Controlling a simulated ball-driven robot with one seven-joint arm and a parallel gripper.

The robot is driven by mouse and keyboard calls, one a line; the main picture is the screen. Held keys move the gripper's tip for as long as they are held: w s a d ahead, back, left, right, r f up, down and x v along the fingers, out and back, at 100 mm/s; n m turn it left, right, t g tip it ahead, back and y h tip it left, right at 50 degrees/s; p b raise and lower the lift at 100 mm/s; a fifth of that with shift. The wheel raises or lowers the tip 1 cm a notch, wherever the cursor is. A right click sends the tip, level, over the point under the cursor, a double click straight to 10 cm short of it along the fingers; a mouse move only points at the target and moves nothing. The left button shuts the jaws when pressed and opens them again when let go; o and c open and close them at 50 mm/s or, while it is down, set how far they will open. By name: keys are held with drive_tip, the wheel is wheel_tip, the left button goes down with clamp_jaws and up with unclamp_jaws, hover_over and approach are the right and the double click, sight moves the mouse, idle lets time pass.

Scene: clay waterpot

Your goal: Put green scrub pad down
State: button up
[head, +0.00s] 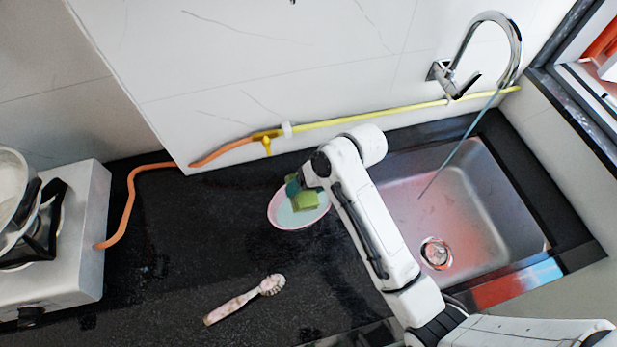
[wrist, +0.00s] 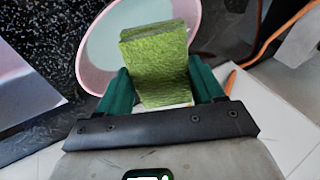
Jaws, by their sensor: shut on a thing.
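The green scrub pad (head: 305,201) is a small block held between the fingers of my gripper (head: 297,188). In the wrist view the pad (wrist: 155,62) sits upright between the two dark green fingertips of my gripper (wrist: 161,92), which are shut on it. A bowl with a pink rim and pale inside (head: 287,221) stands on the black counter under the pad. In the wrist view the bowl (wrist: 97,45) shows behind the pad. I cannot tell whether the pad touches the bowl.
A brush (head: 245,299) lies on the black counter (head: 180,250), with free room around it. A steel sink (head: 470,200) with a tap (head: 515,45) is at right. A gas stove (head: 75,245) stands at left. An orange hose (head: 130,205) runs along the wall.

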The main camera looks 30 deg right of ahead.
drive_tip(key=shift+f, duration=1.35)
drive_tip(key=o, duration=1.1)
drive_tip(key=shift+r, duration=3.5)
drive_tip(key=shift+s+f, duration=0.1)
